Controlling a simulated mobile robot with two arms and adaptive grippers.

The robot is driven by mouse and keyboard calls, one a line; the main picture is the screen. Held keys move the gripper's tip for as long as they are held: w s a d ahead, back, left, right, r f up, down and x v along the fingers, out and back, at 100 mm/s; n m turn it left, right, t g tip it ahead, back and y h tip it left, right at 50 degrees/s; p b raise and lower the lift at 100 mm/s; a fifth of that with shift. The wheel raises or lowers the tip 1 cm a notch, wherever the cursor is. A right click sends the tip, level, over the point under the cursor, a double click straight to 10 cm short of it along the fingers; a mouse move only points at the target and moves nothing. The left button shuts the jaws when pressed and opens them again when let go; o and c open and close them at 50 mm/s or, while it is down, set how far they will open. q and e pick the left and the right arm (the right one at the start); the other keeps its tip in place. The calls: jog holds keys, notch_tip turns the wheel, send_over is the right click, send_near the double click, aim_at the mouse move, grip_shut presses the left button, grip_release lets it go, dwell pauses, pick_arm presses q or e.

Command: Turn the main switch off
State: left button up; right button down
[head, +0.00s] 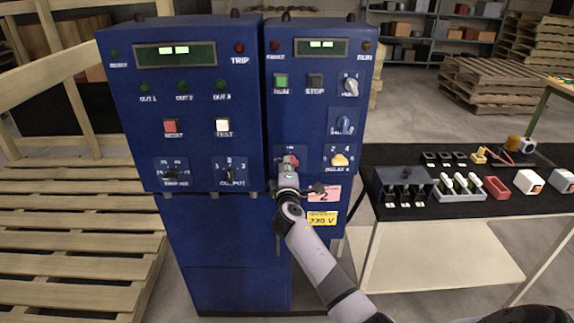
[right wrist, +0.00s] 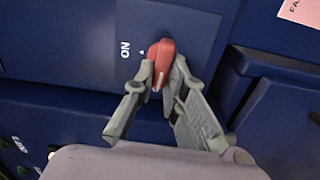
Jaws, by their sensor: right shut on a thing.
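The main switch, a red knob (head: 290,161), is low on the right-hand blue cabinet (head: 310,110). In the right wrist view the red knob (right wrist: 160,52) stands on a blue plate, beside a small white mark and the word ON. My right gripper (head: 289,168) reaches it from below in the head view. In the right wrist view both fingertips of this gripper (right wrist: 164,80) are closed around the sides of the knob. The fingers cover part of the knob, and any other label on its plate is hidden or out of view. My left gripper does not show.
A left blue cabinet (head: 180,100) adjoins. A black-topped table (head: 460,210) with small parts stands right; wooden pallets (head: 70,240) lie left.

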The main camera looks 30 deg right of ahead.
jog(key=shift+n, duration=0.5)
jog(key=c, duration=1.8)
grip_release()
jog(key=shift+o, duration=1)
jog(key=shift+f, duration=0.1)
jog(key=v, duration=1.2)
